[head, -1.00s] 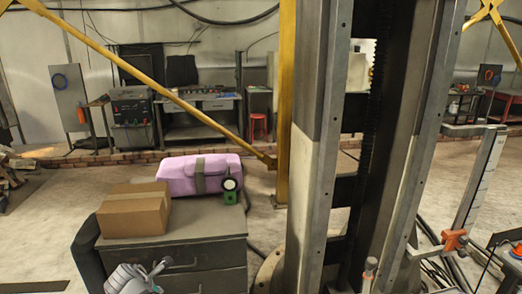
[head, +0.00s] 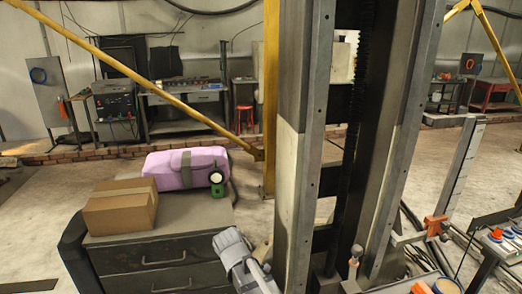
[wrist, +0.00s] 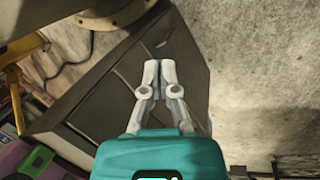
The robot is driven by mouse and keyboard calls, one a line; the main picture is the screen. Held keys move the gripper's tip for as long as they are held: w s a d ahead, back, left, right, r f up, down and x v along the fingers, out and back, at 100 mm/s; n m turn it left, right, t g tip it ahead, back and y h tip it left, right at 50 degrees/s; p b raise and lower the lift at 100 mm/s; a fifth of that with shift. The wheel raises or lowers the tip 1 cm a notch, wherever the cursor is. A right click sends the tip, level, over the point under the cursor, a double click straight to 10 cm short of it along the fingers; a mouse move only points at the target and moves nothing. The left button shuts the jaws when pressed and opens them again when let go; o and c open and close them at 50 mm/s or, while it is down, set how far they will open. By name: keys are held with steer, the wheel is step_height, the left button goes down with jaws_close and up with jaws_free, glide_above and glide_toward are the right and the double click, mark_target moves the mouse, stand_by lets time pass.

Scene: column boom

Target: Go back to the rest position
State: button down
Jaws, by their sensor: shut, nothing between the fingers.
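My gripper (wrist: 159,72) shows in the wrist view with its two pale fingers together and nothing between them. It points over the dark side of the drawer cabinet (wrist: 95,100), apart from the purple bag at the lower left. In the head view, a grey-white part of my arm (head: 243,262) shows at the bottom, in front of the cabinet's right side. The fingers cannot be made out there.
The drawer cabinet (head: 150,255) carries a cardboard box (head: 120,208), a purple bag (head: 185,167) and a small green device with a round dial (head: 217,185). A tall steel column (head: 300,150) stands right of it. Open floor lies behind the cabinet.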

steer(key=s+d+m+g+y, duration=0.1)
steer(key=s+d+m, duration=0.2)
steer(key=d+m, duration=0.4)
steer(key=s+d+m+g+y+p, duration=0.1)
steer(key=s+d+m, duration=0.2)
steer(key=d+m, duration=0.4)
steer(key=d, duration=0.8)
steer(key=shift+s+d+r+g, duration=0.25)
steer(key=shift+s+d+g, duration=0.1)
steer(key=shift+g, duration=0.05)
